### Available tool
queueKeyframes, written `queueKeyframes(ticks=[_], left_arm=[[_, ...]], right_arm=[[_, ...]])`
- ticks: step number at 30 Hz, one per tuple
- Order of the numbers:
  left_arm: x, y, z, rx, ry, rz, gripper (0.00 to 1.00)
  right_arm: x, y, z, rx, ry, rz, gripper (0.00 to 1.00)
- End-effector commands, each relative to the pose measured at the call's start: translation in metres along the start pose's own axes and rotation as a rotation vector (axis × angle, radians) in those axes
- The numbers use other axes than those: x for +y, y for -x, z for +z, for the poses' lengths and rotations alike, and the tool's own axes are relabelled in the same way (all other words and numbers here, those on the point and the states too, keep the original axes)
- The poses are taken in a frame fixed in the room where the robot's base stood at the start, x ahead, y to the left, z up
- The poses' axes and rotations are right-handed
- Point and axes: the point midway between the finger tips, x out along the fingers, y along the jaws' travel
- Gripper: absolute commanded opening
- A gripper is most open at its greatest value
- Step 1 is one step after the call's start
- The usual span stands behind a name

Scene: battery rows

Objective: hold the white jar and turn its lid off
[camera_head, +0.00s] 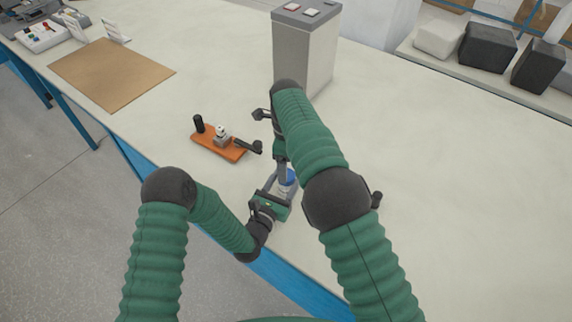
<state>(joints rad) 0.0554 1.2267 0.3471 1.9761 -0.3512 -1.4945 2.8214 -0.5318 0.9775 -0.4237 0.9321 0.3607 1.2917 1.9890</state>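The white jar (284,188) stands near the front edge of the table, mostly hidden by my grippers. Its blue lid (289,176) shows in part on top. My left gripper (279,188) reaches in low from the front, with its fingers on both sides of the jar's body, and looks shut on it. My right arm arches over from the right. Its gripper (283,170) points down right at the lid. My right forearm hides part of it, so I cannot tell whether its fingers grip the lid.
An orange board (218,146) with a black post and small parts lies left of the jar. A tall grey box (303,50) stands behind. A brown mat (112,73) lies at far left. Dark and pale blocks (487,47) sit at back right. The table's right side is clear.

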Motion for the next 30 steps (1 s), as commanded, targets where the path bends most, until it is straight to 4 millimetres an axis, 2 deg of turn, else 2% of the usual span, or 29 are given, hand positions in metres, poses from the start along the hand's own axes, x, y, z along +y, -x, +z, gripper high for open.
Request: queueKeyframes(ticks=[1,4,12,16,20,30], left_arm=[[0.000,0.000,0.000,0.000,0.000,0.000,0.62],[0.000,0.000,0.000,0.000,0.000,0.000,0.73],[0.000,0.001,0.000,0.000,0.000,0.000,0.73],[0.001,0.011,-0.001,0.002,0.001,0.002,0.73],[0.001,0.041,-0.002,0.004,0.003,0.002,0.73],[0.001,0.137,-0.004,0.004,0.004,0.002,0.73]], right_arm=[[0.000,0.000,0.000,0.000,0.000,0.000,0.70],[0.000,0.000,0.000,0.000,0.000,0.000,0.70],[0.000,0.000,0.000,0.000,0.001,-0.001,0.70],[0.000,-0.001,0.000,0.000,0.001,-0.001,0.70],[0.000,-0.003,0.000,0.000,0.001,-0.001,0.70],[0.000,-0.012,0.000,0.000,0.001,0.000,0.70]])
